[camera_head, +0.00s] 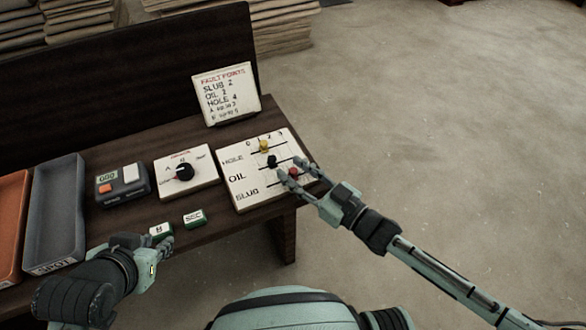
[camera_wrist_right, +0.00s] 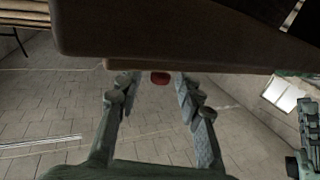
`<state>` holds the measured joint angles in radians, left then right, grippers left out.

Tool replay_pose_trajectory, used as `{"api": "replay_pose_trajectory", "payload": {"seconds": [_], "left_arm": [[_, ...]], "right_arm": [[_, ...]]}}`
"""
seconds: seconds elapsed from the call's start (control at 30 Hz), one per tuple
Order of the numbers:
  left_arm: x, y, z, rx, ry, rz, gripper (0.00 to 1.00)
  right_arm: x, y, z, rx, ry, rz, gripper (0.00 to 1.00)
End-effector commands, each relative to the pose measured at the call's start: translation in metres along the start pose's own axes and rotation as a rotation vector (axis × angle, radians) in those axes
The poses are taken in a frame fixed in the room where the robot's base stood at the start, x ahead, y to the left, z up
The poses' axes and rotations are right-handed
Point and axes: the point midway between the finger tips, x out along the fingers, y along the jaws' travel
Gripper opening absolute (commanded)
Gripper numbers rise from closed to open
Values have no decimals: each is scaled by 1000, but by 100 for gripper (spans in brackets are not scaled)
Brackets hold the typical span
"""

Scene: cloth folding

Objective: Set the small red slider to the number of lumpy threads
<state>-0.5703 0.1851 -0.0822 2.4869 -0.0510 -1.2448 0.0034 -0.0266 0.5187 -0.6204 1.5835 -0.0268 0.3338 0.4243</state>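The white slider board (camera_head: 238,186) lies at the table's right end, with rows marked HOLE, OIL and SLUB and numbers along its top edge. The small red slider (camera_head: 293,172) is toward the right of the lowest row, SLUB; its exact number cannot be read. A yellow slider (camera_head: 264,146) and a black slider (camera_head: 272,161) sit on the rows above. My right gripper (camera_head: 294,170) is open around the red slider, which also shows between its fingertips in the right wrist view (camera_wrist_right: 160,78). Contact cannot be told. My left gripper (camera_head: 160,241) is by a green-edged block marked B (camera_head: 160,230); its fingers are unclear.
A card (camera_head: 227,95) headed FAULT POINTS lists SLUB 2, OIL 1, HOLE 4. A dial board (camera_head: 203,168), a grey device (camera_head: 122,187), a green SEC block (camera_head: 194,218), a grey tray (camera_head: 67,170) and an orange tray (camera_head: 12,200) stand to the left.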

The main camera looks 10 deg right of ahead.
Motion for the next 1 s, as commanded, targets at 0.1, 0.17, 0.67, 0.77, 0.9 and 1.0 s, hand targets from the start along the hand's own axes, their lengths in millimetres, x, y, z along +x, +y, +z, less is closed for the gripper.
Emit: {"api": "replay_pose_trajectory", "payload": {"seconds": [0.1,0.17,0.67,0.77,0.9,1.0], "left_arm": [[0,0,0,0,0,0,25],[0,0,0,0,0,0,25],[0,0,0,0,0,0,25],[0,0,0,0,0,0,25],[0,0,0,0,0,0,25],[0,0,0,0,0,0,25]], "right_arm": [[-22,0,1,1,-4,0,36],[-35,0,2,1,-5,0,36],[-111,0,0,-1,-2,0,36],[-112,0,0,-2,0,0,36],[-112,0,0,-1,0,0,36],[-112,0,0,-1,0,0,36]]}}
